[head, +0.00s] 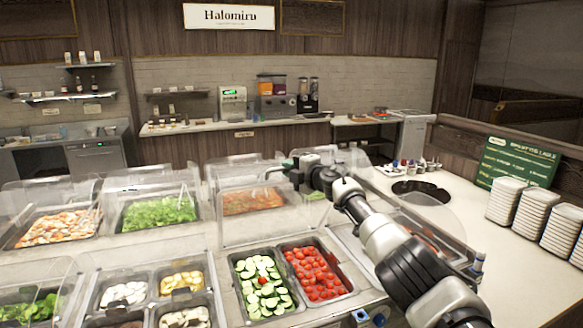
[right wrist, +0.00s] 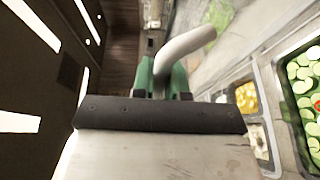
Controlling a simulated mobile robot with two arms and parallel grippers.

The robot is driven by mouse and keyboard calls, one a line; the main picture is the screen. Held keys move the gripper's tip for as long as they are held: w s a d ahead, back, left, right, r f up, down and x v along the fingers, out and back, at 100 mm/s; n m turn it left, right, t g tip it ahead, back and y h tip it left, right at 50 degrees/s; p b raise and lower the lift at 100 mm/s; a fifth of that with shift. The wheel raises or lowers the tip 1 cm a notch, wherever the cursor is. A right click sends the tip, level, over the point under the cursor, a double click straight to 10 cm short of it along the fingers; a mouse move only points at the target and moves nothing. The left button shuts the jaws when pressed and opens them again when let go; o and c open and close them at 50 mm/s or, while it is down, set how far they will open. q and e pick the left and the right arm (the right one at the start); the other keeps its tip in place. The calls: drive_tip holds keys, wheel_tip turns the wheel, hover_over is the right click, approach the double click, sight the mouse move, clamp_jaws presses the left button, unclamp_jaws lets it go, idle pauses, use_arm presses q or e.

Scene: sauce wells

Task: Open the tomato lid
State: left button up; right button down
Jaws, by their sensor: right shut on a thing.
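The tomato well (head: 338,293) holds red tomatoes, and no cover lies flat over it. A clear panel (head: 232,232) stands raised behind the tomatoes and cucumbers; I cannot tell its exact edges or whether it is the tomato lid. My right gripper (head: 287,169) is above and behind the tomato well, shut on a pale curved handle (head: 273,171). In the right wrist view, the handle (right wrist: 187,43) sits at the green fingers of the gripper (right wrist: 161,72). The contact is partly hidden by the gripper body. My left gripper is out of view.
A cucumber well (head: 242,292) adjoins the tomatoes on the left. Clear covers stand over the lettuce (head: 160,213) and other wells. Stacked white containers (head: 505,201) and a green sign (head: 517,160) are on the right counter. A dark round opening (head: 421,191) lies nearer.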

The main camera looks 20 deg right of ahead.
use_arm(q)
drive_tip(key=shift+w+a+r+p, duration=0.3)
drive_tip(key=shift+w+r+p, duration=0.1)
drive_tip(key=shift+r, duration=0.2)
use_arm(e)
drive_tip(key=shift+w+r, duration=0.25)
drive_tip(key=shift+w, duration=0.25)
drive_tip(key=c, duration=1.4)
unclamp_jaws()
drive_tip(key=shift+w, duration=0.1)
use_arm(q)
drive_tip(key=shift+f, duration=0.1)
use_arm(e)
drive_tip(key=shift+s+d+r+b, duration=0.15)
drive_tip(key=shift+s+d+b, duration=0.4)
drive_tip(key=shift+b, duration=0.25)
use_arm(q)
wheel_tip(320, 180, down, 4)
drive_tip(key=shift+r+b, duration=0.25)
drive_tip(key=shift+b, duration=0.85)
use_arm(e)
drive_tip(key=v, duration=0.9)
drive_tip(key=shift+s+a, duration=0.25)
drive_tip(key=shift+a, duration=0.1)
